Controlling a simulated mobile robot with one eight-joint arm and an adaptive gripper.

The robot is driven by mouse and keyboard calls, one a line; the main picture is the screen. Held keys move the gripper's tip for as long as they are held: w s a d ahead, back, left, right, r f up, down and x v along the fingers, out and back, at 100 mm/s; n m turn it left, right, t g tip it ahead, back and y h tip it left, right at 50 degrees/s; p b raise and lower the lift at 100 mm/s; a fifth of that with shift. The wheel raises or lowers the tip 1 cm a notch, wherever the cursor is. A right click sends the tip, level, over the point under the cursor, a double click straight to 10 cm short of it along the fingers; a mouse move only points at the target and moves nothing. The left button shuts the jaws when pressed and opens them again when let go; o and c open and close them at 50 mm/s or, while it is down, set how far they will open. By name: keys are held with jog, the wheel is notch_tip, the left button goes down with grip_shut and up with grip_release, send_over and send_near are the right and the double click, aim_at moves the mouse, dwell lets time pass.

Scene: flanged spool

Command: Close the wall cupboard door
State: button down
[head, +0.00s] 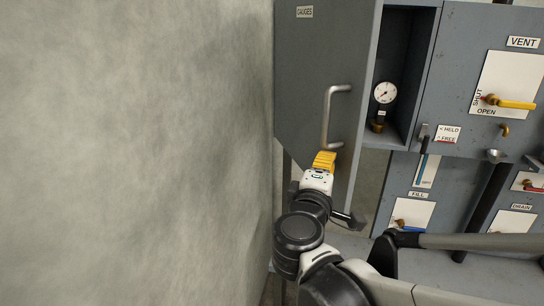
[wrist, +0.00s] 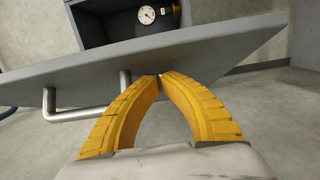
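The wall cupboard door (head: 312,75) is a grey panel labelled GAUGES, standing open on the left of the cupboard (head: 408,55). Its bar handle (head: 328,118) is on the face turned to me. My gripper (head: 325,157) is just below the handle, in front of the door's lower part. I cannot tell whether the tips touch the door.
A round gauge (head: 385,93) stands inside the open cupboard. To the right are panels with a yellow VENT lever (head: 515,104), a FILL valve (head: 410,224) and a DRAIN valve (head: 510,222). A bare concrete wall (head: 140,140) fills the left.

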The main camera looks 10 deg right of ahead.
jog(key=w+d+b, duration=0.2)
jog(key=w+d, duration=0.1)
jog(key=d, duration=1)
jog(key=w+d+n+t+y+b, duration=0.2)
jog(key=w+d+n+y+b, duration=0.2)
jog(key=w+d, duration=1.7)
jog(key=y, duration=0.2)
jog(key=shift+d+n+y+b, duration=0.15)
jog(key=shift+n+y+b, duration=0.15)
jog(key=shift+y+b, duration=0.1)
jog(key=shift+w, duration=0.1)
